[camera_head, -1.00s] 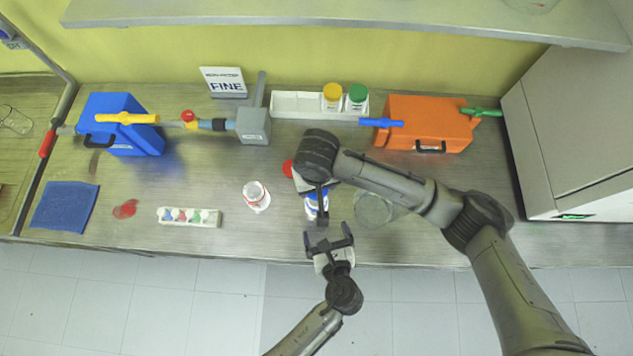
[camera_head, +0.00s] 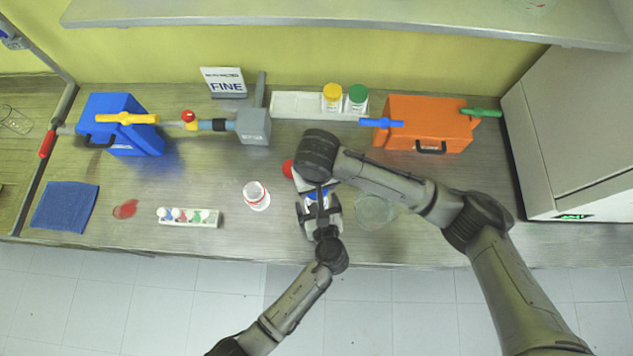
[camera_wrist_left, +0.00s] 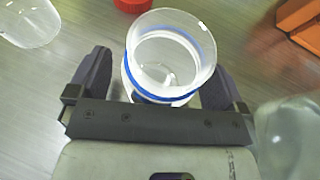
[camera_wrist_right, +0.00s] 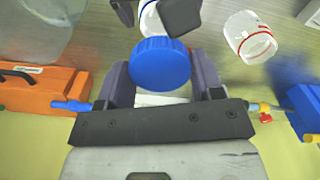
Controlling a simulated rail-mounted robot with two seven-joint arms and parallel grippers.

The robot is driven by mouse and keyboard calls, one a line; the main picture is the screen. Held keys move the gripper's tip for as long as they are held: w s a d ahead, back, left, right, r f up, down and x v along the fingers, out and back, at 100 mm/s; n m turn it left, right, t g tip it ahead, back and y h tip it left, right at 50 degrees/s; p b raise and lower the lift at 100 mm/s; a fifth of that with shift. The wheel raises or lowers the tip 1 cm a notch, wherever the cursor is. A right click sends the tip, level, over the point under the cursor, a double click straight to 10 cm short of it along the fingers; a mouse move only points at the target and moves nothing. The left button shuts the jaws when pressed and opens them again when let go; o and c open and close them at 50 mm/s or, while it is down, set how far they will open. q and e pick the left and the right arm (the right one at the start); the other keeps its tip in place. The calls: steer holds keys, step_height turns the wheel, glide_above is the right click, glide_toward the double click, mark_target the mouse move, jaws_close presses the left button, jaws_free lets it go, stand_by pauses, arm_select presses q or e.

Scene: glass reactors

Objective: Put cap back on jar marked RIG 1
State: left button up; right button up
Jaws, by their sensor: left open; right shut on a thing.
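The open clear jar with a blue ring (camera_wrist_left: 171,60) stands upright on the bench. No RIG 1 marking is readable on it. My left gripper (camera_wrist_left: 155,85) is open, with one finger on each side of the jar; it also shows at the front of the bench in the head view (camera_head: 319,208). My right gripper (camera_wrist_right: 160,82) is shut on the blue cap (camera_wrist_right: 160,64). In the head view the right gripper (camera_head: 318,186) hangs close above the jar and partly hides it. In the right wrist view the jar (camera_wrist_right: 150,18) shows partly, beyond the cap.
A clear jar with a red ring (camera_head: 256,195) stands to the left, and a red cap (camera_head: 288,168) lies behind the grippers. A clear glass vessel (camera_head: 375,208) stands close on the right.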

arm_select(q)
steer(key=c, duration=1.3)
steer(key=shift+c, duration=0.2)
arm_select(e)
steer(key=shift+s+f, duration=0.1)
steer(key=shift+f, duration=2.4)
